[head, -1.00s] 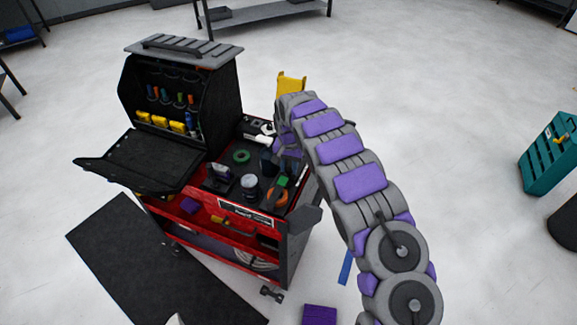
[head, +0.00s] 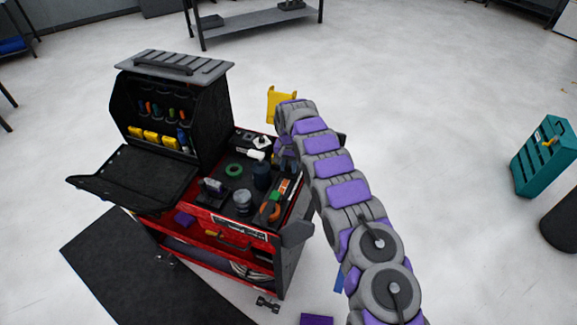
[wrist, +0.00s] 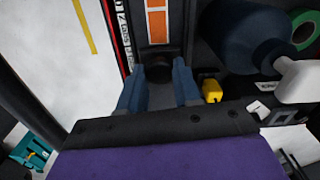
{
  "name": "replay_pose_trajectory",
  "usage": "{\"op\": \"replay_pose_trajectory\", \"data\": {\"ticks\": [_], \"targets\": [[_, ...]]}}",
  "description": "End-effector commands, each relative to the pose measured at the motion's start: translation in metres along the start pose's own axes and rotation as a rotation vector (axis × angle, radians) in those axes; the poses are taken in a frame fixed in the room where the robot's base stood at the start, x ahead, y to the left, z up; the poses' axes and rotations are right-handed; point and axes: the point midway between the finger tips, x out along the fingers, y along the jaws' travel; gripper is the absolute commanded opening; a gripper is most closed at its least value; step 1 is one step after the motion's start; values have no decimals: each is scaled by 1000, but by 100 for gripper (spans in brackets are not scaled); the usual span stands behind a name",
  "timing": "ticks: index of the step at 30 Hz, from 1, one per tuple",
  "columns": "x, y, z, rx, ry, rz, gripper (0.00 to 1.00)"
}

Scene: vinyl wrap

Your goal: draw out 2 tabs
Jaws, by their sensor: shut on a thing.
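In the wrist view, the two blue-grey fingers of my gripper (wrist: 158,82) stand on either side of a dark rounded piece (wrist: 158,69) and are shut on it. This piece is at the near end of a dark holder with an orange strip (wrist: 157,22) crossed by pale lines. I cannot tell whether the piece is a tab. In the head view, an orange and white strip (head: 286,187) lies at the right side of the cart top.
The red cart (head: 205,222) carries a dark blue pot (head: 261,177), a green ring (head: 234,170) and an open black tool case (head: 150,165). In the wrist view, a yellow item (wrist: 212,91) and a white bottle (wrist: 299,82) are close by.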

Motion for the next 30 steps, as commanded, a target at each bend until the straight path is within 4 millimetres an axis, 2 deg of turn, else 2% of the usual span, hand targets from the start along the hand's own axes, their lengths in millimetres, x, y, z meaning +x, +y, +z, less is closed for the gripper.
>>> {"op": "replay_pose_trajectory", "data": {"ticks": [2,3,11,21,26,30], "targets": [[-1,-3,0,-3,4,-4,0],[-1,-3,0,-3,4,-4,34],[0,-1,0,-1,1,-2,59],[-7,1,-1,0,2,-2,59],[-32,-1,-2,0,6,-3,59],[-62,-2,-1,-1,3,-2,59]]}}
